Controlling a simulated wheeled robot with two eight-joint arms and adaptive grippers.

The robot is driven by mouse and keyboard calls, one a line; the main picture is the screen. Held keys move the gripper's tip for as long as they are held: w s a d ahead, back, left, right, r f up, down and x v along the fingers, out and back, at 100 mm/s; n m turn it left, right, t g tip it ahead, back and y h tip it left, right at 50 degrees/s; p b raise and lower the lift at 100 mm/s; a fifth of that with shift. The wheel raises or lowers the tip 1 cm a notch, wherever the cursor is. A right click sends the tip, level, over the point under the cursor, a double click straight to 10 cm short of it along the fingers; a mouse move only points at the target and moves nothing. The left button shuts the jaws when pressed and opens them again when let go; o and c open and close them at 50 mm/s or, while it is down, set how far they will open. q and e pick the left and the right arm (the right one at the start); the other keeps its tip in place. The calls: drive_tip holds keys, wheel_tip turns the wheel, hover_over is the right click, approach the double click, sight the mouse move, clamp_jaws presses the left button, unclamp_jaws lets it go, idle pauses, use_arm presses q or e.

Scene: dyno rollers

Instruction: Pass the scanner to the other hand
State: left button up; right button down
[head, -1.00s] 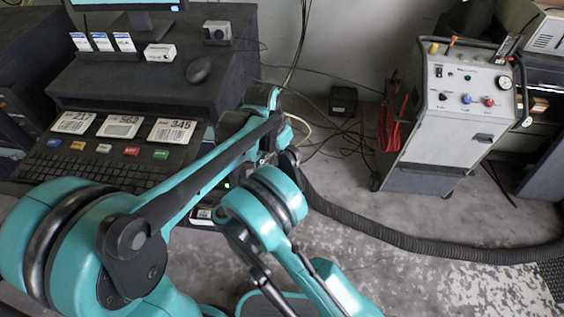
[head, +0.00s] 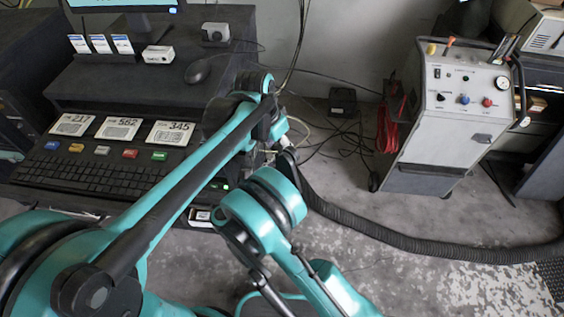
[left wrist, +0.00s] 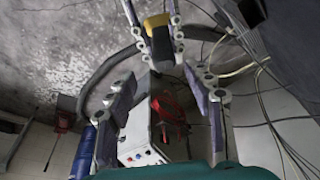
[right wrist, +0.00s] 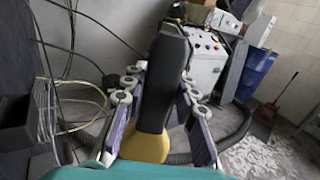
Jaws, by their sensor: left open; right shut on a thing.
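The scanner (right wrist: 162,85) is a dark, long body with a yellow end. In the right wrist view it stands between the fingers of my right gripper (right wrist: 157,112), which is shut on it. In the left wrist view the scanner (left wrist: 160,46) shows at the top, yellow end up, between the right gripper's fingers. My left gripper (left wrist: 160,112) is open and empty, its fingers spread below the scanner in that view, apart from it. In the head view the left gripper (head: 265,157) is small and partly hidden behind my arms; the scanner cannot be made out clearly there.
A desk with a keyboard (head: 85,170), number cards (head: 115,128) and a mouse (head: 197,70) is at left. A grey machine cart (head: 445,130) stands at right. A black hose (head: 400,240) and cables cross the floor. A blue barrel (right wrist: 256,75) shows in the right wrist view.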

use_arm(q)
drive_tip(key=v, duration=0.7)
drive_tip(key=s+a+f+n+t+y, duration=0.1)
drive_tip(key=s+a+f+n+t, duration=0.3)
drive_tip(key=s+a+f+n, duration=0.3)
drive_tip(key=s+a+f, duration=0.1)
drive_tip(key=s+a, duration=0.3)
drive_tip(key=s, duration=0.3)
drive_tip(key=shift+t+y, duration=0.4)
drive_tip(key=shift+a, duration=0.1)
